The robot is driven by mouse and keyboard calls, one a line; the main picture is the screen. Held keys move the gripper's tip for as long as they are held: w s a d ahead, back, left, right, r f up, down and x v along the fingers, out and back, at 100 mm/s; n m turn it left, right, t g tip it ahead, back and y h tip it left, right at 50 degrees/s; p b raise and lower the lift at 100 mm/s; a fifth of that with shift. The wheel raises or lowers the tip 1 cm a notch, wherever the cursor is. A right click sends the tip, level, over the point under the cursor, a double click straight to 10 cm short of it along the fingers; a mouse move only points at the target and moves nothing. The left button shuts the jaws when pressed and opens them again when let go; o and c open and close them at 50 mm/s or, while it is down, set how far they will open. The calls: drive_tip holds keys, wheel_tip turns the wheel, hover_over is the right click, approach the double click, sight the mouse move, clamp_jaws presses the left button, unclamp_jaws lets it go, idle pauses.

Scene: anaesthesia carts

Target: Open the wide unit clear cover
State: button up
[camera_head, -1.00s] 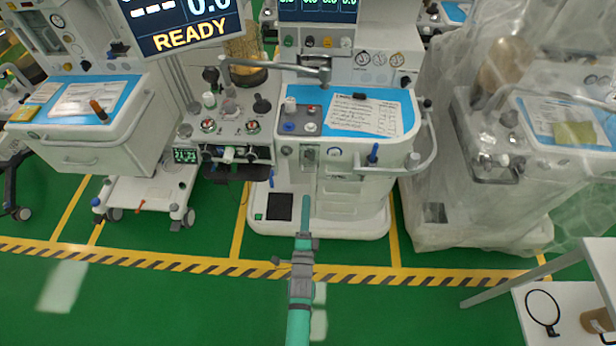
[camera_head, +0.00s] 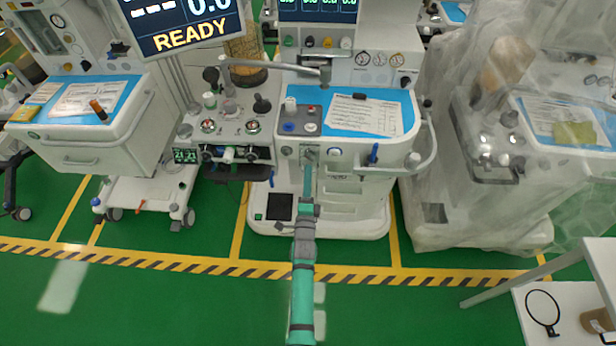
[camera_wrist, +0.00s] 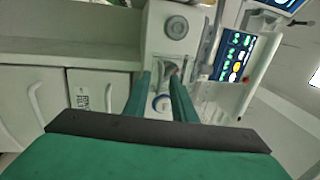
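The wide white unit (camera_head: 350,185) stands in the middle of the head view, with a blue top and a front panel. A small recessed fitting sits on the left part of its front; it shows in the wrist view (camera_wrist: 169,72) near my fingertips. I cannot clearly make out the clear cover there. My gripper (camera_head: 309,156) reaches up to this front panel. In the wrist view my gripper (camera_wrist: 160,77) has its two green fingers apart, one each side of the fitting, with a round white and blue knob (camera_wrist: 162,103) visible between them. Contact cannot be told.
A unit under clear plastic sheeting (camera_head: 440,200) stands to the right. Another cart (camera_head: 95,145) with a drawer stands at the left. A handrail (camera_head: 431,150) curves around the wide unit's right side. A white shelf (camera_head: 570,315) is at lower right. The green floor in front is clear.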

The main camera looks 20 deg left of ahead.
clamp_jaws()
idle(1.4)
